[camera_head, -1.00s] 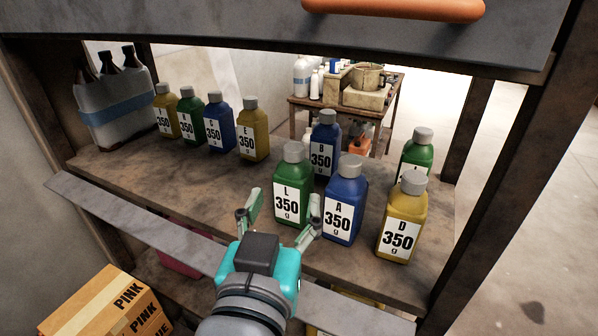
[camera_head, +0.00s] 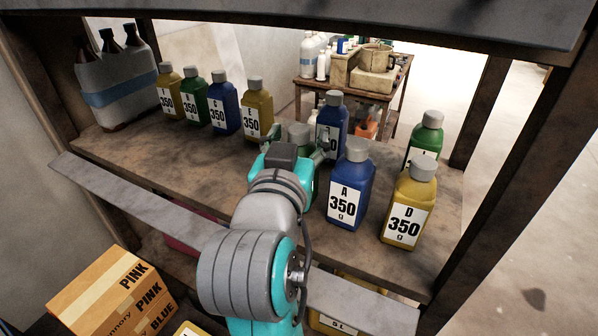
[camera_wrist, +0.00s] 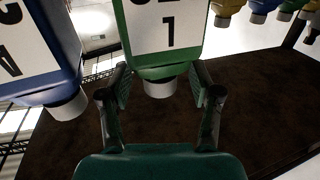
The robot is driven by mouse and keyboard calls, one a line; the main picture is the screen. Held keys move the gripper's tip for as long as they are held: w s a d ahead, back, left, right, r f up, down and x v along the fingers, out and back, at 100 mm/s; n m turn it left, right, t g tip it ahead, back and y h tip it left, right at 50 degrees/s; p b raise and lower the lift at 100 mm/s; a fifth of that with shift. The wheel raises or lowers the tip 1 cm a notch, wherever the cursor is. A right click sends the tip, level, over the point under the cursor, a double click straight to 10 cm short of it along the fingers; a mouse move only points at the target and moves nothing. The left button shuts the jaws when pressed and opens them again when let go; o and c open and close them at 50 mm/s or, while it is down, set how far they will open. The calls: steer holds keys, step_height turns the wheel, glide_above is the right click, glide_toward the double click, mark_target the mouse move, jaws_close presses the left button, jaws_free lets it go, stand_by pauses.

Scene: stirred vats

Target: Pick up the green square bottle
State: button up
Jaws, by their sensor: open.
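The green square bottle (camera_head: 316,185) with a grey cap stands upright on the shelf, mostly hidden behind my gripper (camera_head: 298,138) in the head view. In the wrist view this green bottle (camera_wrist: 160,55) appears upside down, with its white label facing me. My gripper (camera_wrist: 159,85) is open there, one finger on each side of the bottle's cap end. I cannot tell whether the fingers touch it. Two other green bottles stand on the shelf, one in the left row (camera_head: 193,97) and one at the back right (camera_head: 428,135).
A blue bottle A (camera_head: 349,190) stands close on the right, with yellow bottle D (camera_head: 408,205) beyond it. Another blue bottle (camera_head: 332,118) is behind. Bare shelf (camera_head: 185,155) lies to the left. A shelf beam (camera_head: 300,12) crosses above.

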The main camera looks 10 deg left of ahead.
steer(key=shift+w, duration=0.55)
jaws_close()
steer(key=shift+r, duration=0.1)
